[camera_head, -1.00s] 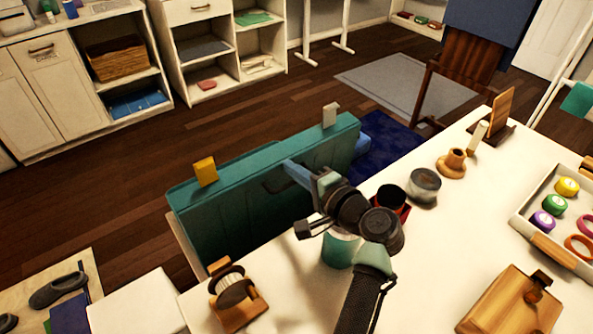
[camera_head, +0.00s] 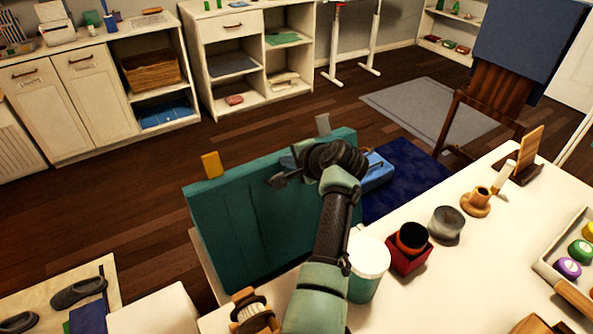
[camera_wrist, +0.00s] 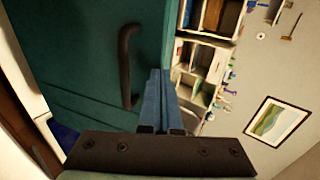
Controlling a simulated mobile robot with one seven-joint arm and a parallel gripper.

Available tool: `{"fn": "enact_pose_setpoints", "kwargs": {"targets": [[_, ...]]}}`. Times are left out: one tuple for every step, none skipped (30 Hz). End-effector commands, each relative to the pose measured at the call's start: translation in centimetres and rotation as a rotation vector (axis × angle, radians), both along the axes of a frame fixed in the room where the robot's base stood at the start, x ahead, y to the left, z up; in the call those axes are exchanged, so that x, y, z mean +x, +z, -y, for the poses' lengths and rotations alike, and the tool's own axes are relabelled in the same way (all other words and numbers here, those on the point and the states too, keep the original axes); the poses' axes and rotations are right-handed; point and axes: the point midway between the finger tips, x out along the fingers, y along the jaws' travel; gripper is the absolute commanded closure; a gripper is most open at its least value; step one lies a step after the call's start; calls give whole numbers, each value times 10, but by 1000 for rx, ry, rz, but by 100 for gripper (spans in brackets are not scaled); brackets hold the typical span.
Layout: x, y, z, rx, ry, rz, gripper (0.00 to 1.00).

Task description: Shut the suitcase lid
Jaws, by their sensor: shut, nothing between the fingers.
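The teal suitcase lid (camera_head: 235,225) stands raised and near upright beyond the white table in the head view. A yellow tab (camera_head: 212,165) and a grey tab (camera_head: 322,124) stick up at its top edge. In the wrist view the teal panel (camera_wrist: 75,55) fills the left side, with a dark handle (camera_wrist: 128,65) on it. My gripper (camera_wrist: 160,72) is shut and empty, its blue fingers just right of the handle; I cannot tell if they touch the panel. In the head view my wrist covers the lid's upper right part and hides the handle.
The white table (camera_head: 410,295) holds a white cup with a teal base (camera_head: 368,262), a red box (camera_head: 408,258), a grey bowl (camera_head: 446,222) and a wooden holder (camera_head: 476,203). White shelves (camera_head: 250,60) stand behind.

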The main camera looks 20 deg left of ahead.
Motion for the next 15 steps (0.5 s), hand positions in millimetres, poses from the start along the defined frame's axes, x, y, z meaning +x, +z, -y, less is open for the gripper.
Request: {"fn": "enact_pose_setpoints", "kwargs": {"targets": [[3, -6, -5, 3, 1, 1, 100], [4, -6, -8, 4, 1, 2, 100], [7, -7, -11, 4, 1, 2, 100], [8, -8, -13, 4, 1, 2, 100], [10, -8, -15, 4, 1, 2, 100], [12, -9, -19, 4, 1, 2, 100], [14, -9, -21, 4, 1, 2, 100], [15, -10, -23, 4, 1, 2, 100], [17, -10, -27, 5, 1, 4, 100], [18, -11, -29, 5, 1, 3, 100], [20, -12, -31, 5, 1, 4, 100], [22, -12, -34, 6, 1, 3, 100], [23, -13, -36, 6, 1, 3, 100], [25, -13, -38, 6, 1, 3, 100], [26, -14, -40, 6, 0, 4, 100]]}}
